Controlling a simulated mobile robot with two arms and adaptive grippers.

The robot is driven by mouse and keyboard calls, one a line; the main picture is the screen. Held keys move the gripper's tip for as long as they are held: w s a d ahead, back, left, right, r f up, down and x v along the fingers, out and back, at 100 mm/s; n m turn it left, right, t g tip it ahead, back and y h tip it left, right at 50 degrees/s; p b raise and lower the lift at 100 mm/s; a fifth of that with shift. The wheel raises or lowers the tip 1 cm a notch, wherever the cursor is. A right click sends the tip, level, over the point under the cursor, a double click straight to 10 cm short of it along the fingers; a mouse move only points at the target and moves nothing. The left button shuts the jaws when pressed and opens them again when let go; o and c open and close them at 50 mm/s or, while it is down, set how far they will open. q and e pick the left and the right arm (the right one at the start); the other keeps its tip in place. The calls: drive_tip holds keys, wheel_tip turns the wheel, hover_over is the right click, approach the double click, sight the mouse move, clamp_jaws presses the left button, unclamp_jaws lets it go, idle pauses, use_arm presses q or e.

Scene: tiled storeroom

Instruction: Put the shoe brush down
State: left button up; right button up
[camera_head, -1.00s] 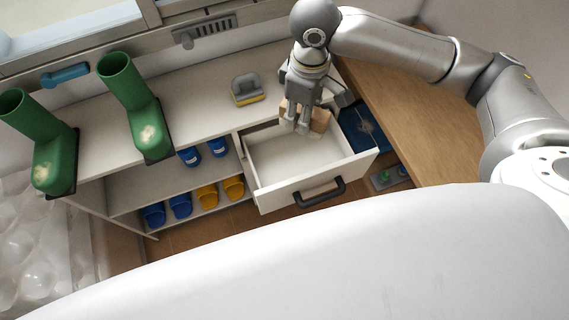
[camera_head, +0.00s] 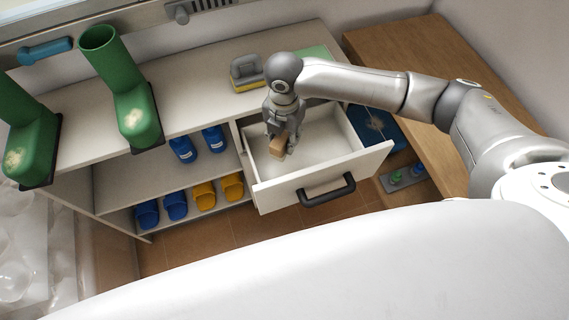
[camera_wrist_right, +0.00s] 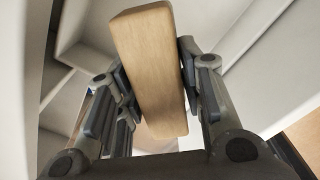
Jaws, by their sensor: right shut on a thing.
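The shoe brush (camera_head: 277,147) shows as a light wooden block in the head view. My right gripper (camera_head: 284,139) is shut on it inside the pulled-out white drawer (camera_head: 276,193), near the drawer's left side. In the right wrist view, the block (camera_wrist_right: 150,65) stands long and tilted between the finger pads. Its bristles are not visible, and I cannot tell whether it touches the drawer floor. My left gripper is not in view.
A grey-and-yellow brush-like item (camera_head: 246,72) and green boots (camera_head: 124,95) stand on the cabinet top. Blue and yellow clogs (camera_head: 204,195) fill the shelves at left. A wooden bench (camera_head: 400,60) is at right. The drawer's right part is clear.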

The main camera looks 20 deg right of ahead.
wheel_tip(320, 180, down, 10)
drive_tip(key=shift+f+b, duration=0.15)
drive_tip(key=shift+b, duration=0.15)
drive_tip(key=shift+f, duration=0.1)
drive_tip(key=o, duration=1)
wheel_tip(320, 180, up, 12)
drive_tip(key=shift+r+p, duration=0.15)
drive_tip(key=shift+p, duration=0.15)
idle(0.3)
